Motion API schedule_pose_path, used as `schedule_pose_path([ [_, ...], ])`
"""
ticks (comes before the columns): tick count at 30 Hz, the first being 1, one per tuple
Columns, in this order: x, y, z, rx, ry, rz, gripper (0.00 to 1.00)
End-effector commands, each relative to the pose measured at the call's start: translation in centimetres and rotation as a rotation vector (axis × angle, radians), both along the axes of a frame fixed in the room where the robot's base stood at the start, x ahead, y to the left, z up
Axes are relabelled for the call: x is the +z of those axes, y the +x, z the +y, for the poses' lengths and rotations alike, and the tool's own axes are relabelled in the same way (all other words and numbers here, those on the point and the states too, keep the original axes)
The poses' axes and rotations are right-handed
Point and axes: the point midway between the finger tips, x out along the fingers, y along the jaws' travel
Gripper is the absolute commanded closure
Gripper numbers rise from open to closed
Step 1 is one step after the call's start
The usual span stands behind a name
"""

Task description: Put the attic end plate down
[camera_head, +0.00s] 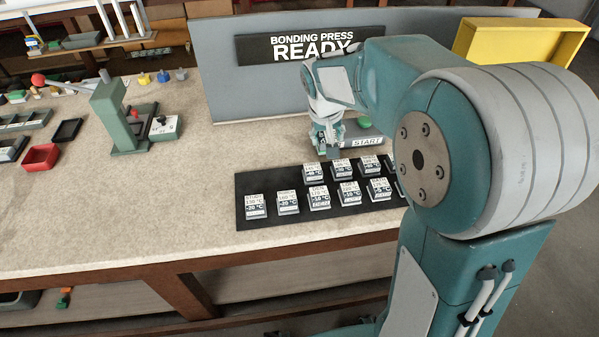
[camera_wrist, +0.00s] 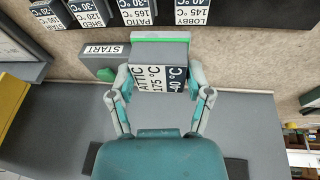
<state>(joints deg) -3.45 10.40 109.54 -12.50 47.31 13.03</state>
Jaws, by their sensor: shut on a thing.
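The attic end plate shows in the wrist view as a small block (camera_wrist: 160,80) with a white and dark label reading ATTIC, 175 °C and -40 °C. My gripper (camera_wrist: 161,96) is shut on it, with one finger at each side. A grey block with a green edge (camera_wrist: 160,38) lies just beyond the plate; I cannot tell whether they touch. In the head view my gripper (camera_head: 328,146) is low over the bench, beside the START box (camera_head: 368,141) and behind the black tray (camera_head: 262,218). The plate is hard to make out there.
Several labelled plates (camera_head: 287,203) stand in rows on the black tray. A grey panel (camera_head: 222,75) with a BONDING PRESS READY sign (camera_head: 310,47) rises behind. A green lever press (camera_head: 112,118) and red bin (camera_head: 41,157) stand at left.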

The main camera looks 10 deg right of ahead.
Motion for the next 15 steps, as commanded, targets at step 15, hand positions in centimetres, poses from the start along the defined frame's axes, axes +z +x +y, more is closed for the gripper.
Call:
schedule_pose_path([
  [15, -6.7, 1.0, 9.1, 0.003, -0.001, 0.002, 0.89],
])
